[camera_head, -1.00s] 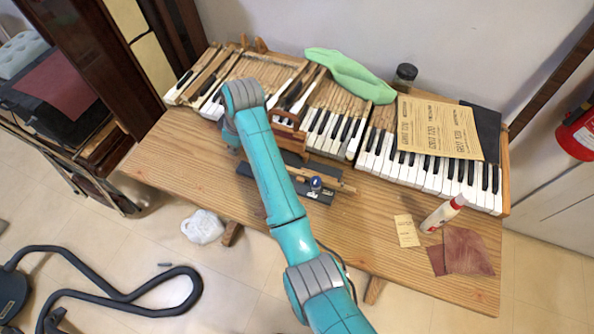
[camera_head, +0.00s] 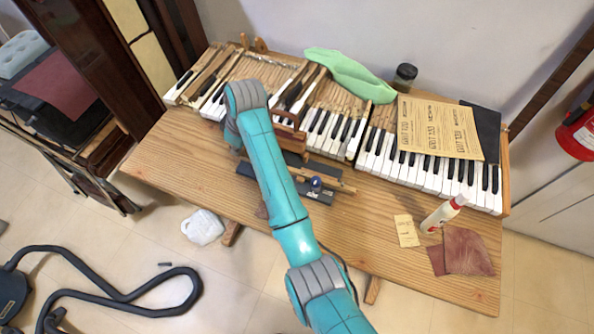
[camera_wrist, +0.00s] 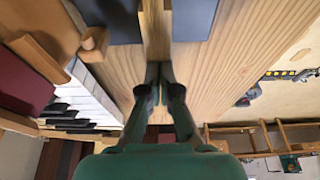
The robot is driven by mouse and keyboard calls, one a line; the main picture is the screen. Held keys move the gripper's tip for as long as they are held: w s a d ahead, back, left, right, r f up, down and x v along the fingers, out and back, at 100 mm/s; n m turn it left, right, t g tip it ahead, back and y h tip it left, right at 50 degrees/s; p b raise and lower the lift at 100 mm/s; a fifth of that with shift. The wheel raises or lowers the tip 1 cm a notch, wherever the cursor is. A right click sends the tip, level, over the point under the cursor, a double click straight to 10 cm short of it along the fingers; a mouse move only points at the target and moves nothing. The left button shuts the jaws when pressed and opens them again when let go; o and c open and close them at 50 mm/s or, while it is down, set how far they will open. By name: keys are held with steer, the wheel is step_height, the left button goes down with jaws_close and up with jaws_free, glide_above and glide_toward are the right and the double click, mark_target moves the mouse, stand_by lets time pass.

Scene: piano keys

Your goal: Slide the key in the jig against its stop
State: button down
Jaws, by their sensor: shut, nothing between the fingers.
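The jig shows in the head view as dark plates (camera_head: 320,197) at the table's front middle, partly covered by my arm. In the wrist view the key (camera_wrist: 156,30) runs between two dark jig plates (camera_wrist: 195,18). My gripper (camera_wrist: 159,72) is shut and empty, its fingertips in line with the key's near end. They look close to or touching that end; I cannot tell which. The stop cannot be made out.
Piano keyboards (camera_head: 430,175) fill the back of the wooden table (camera_head: 200,165). A wooden block (camera_head: 289,138) stands just behind the jig. A glue bottle (camera_head: 444,213), a paper tag (camera_head: 406,231) and brown cloth (camera_head: 468,252) lie at the right. The front left is bare.

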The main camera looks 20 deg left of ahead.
steer(key=shift+s+d, duration=0.1)
steer(key=shift+d, duration=1.45)
stand_by(1.8)
steer(key=shift+a, duration=0.2)
steer(key=shift+a, duration=0.4)
steer(key=shift+r, duration=3.5)
